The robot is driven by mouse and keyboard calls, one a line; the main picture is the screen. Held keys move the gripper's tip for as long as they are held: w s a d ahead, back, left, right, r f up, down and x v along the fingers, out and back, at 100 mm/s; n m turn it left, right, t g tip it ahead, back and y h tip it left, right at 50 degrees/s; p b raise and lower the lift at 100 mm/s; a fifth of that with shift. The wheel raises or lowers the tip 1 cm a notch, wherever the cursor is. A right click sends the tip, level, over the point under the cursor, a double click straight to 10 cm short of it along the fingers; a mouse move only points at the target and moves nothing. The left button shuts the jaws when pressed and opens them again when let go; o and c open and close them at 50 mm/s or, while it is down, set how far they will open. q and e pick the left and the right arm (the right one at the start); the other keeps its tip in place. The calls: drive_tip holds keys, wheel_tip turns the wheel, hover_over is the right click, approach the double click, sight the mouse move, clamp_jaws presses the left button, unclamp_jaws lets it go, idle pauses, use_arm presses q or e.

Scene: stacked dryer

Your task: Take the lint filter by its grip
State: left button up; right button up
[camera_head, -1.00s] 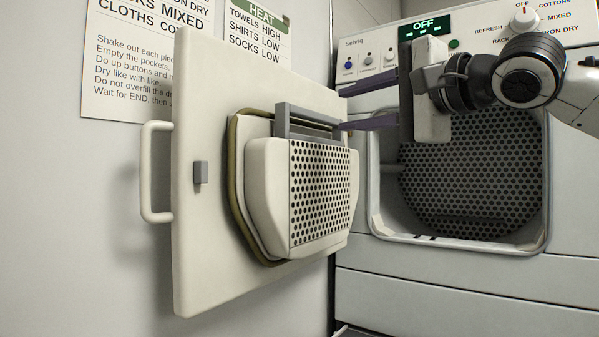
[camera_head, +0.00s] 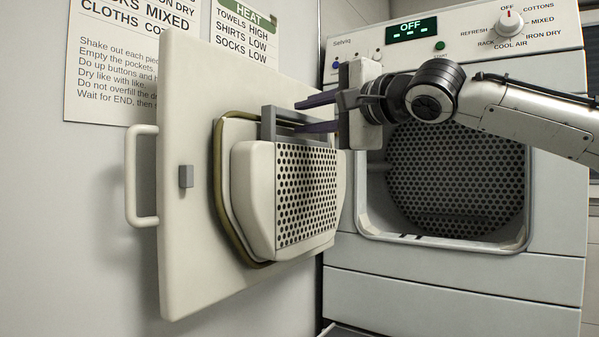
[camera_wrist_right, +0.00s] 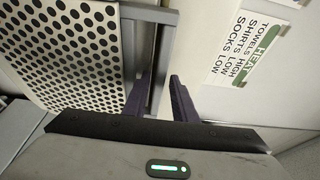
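The lint filter (camera_head: 306,190) is a cream housing with a perforated grey face, set in the inner side of the open dryer door (camera_head: 190,250). Its grip (camera_head: 268,124) is a grey bar frame along the top, with an opening beneath the bar. My right gripper (camera_head: 298,117) comes in from the right at the grip, with purple fingers apart, one above the other. In the right wrist view, the grip's bar (camera_wrist_right: 163,62) lies between the open fingers (camera_wrist_right: 159,80); a gap shows beside the right finger. The left gripper is out of view.
The dryer (camera_head: 450,285) stands behind and right, its drum opening (camera_head: 455,180) uncovered. The door's handle (camera_head: 130,178) sticks out at the left. The wall with paper signs (camera_head: 125,70) is close behind the door.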

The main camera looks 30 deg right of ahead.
clamp_jaws()
drive_tip(key=shift+r, duration=0.2)
